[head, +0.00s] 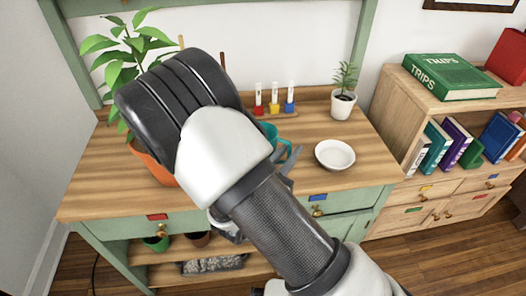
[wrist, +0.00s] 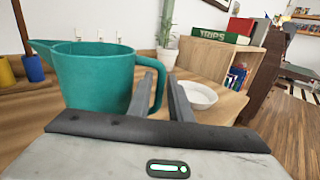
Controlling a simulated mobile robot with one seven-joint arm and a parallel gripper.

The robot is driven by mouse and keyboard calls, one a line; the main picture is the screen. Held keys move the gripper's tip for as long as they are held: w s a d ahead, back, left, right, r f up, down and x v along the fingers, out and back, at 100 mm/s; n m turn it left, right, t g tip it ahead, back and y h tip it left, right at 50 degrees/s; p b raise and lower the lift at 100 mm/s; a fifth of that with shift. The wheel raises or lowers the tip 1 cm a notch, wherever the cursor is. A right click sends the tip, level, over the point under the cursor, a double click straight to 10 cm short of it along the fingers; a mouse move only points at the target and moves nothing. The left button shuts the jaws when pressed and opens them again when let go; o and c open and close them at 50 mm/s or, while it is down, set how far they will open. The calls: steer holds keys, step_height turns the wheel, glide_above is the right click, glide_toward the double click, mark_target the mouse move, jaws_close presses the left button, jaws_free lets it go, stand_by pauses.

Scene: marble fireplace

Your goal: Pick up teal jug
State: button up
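The teal jug (wrist: 92,78) stands upright on the wooden tabletop (wrist: 35,110), on the left of the wrist view, with its spout to the left and handle (wrist: 158,88) to the right. My gripper (wrist: 163,77) is open at the handle. The outer part of the handle shows between the two fingers; I cannot tell whether they touch it. In the head view my arm hides most of the jug, and only a teal part (head: 270,131) shows beside my gripper (head: 291,160).
A white bowl (head: 334,155) is close to the right of my gripper. Small red, yellow and blue pots (head: 274,107) and a potted plant (head: 343,104) stand behind. A large orange-potted plant (head: 150,165) is at left. A bookshelf (head: 430,120) is at right.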

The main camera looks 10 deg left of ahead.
steer(key=shift+c, duration=0.4)
jaws_close()
